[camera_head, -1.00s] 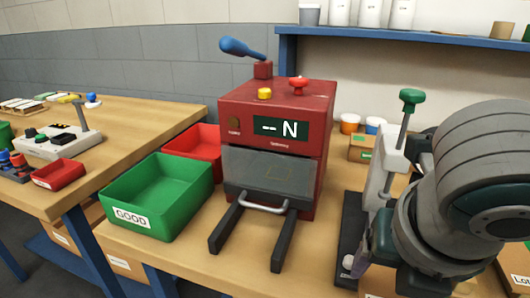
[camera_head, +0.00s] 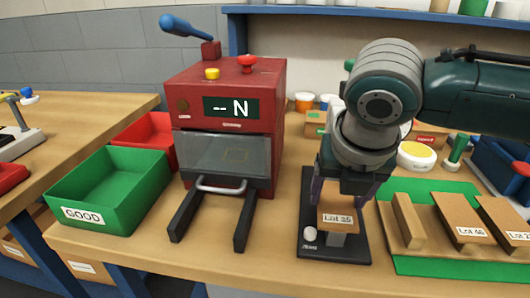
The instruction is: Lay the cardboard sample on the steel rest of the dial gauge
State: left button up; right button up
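The cardboard sample (camera_head: 338,219), a small brown piece labelled "Lot 35", is level over the grey steel rest (camera_head: 337,240) of the dial gauge, whose black base (camera_head: 312,253) stands on the bench right of the red tester. My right gripper (camera_head: 342,200) comes down from above, its purple-grey fingers at the two side edges of the sample, and looks shut on it. I cannot tell whether the sample touches the rest. The upper gauge is mostly hidden behind my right arm. My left gripper is not in view.
The red tester (camera_head: 225,115), with two dark forks in front, stands left of the gauge. A green GOOD bin (camera_head: 88,217) and a red bin (camera_head: 150,128) are further left. Right of the gauge, a tray on a green mat (camera_head: 450,268) holds more cardboard pieces, including "Lot 46" (camera_head: 461,215).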

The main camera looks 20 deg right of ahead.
aim_at(338, 221)
jog(key=o, duration=0.4)
jog(key=shift+r, duration=0.1)
jog(key=p+v, duration=0.1)
jog(key=v, duration=0.6)
jog(key=shift+r+p, duration=0.15)
jog(key=shift+p, duration=0.2)
jog(key=s+a+f+m+y, duration=0.4)
jog(key=s+a+m, duration=0.55)
jog(key=m, duration=0.25)
jog(key=s+d+m, duration=0.1)
jog(key=s+m, duration=0.2)
jog(key=m, duration=0.2)
jog(key=s+d+f+m+h, duration=0.1)
jog(key=s+d+m, duration=0.1)
jog(key=m, duration=0.3)
jog(key=s+d+m, duration=0.1)
jog(key=s+m, duration=0.3)
jog(key=m, duration=0.2)
jog(key=shift+d+f, duration=0.2)
jog(key=shift+d, duration=0.2)
